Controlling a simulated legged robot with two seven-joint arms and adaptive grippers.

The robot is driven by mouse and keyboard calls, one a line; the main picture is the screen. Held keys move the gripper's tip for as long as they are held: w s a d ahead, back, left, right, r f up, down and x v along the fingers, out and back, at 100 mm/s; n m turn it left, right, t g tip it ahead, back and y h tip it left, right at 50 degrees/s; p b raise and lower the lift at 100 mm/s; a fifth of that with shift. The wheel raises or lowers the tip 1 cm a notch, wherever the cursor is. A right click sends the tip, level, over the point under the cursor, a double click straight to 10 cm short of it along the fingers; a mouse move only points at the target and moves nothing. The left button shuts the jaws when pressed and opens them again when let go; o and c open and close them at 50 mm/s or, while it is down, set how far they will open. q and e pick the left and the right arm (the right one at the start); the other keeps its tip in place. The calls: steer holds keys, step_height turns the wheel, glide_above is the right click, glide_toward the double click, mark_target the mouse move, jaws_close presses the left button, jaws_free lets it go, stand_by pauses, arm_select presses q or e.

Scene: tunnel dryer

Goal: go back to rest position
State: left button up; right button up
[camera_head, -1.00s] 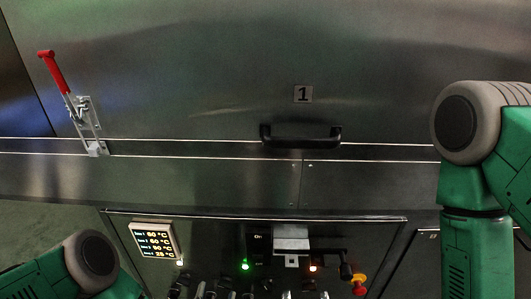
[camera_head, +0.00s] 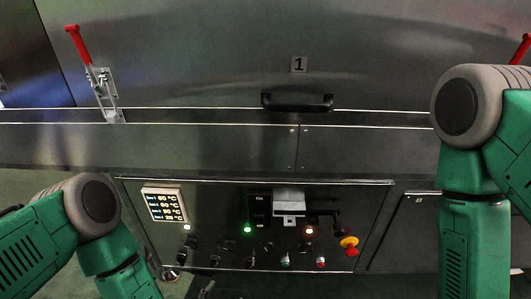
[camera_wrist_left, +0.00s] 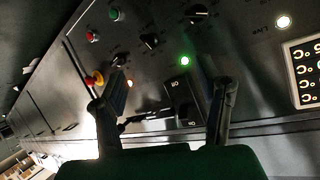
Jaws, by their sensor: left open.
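In the left wrist view my left gripper (camera_wrist_left: 165,105) is open, its two dark fingers apart and nothing between them. The control panel (camera_head: 215,250) sits low in the middle, with a temperature display (camera_head: 165,205), an on/off switch (camera_head: 258,210) and several knobs.
A steel dryer door marked 1 (camera_head: 200,60) fills the upper view, with a black handle (camera_head: 298,102). A red-handled clamp (camera_head: 98,80) is at the left, and another red handle (camera_head: 521,48) shows at the right edge. A red and yellow emergency stop (camera_head: 349,245) sits at the panel's right.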

arm_select(q)
steer(key=s+a+r+n+g+y, duration=0.25)
steer(key=s+a+g, duration=0.35)
steer(key=s+a, duration=0.3)
steer(key=s+a+r+n+g+y, duration=0.25)
steer(key=s+a+g, duration=0.25)
steer(key=s+a, duration=0.35)
step_height(320, 180, up, 16)
steer(key=s+n+p, duration=0.1)
steer(key=p, duration=1.5)
steer(key=shift+s+f+g+h, duration=0.2)
steer(key=shift+f+g+h, duration=0.1)
steer(key=shift+h, duration=0.1)
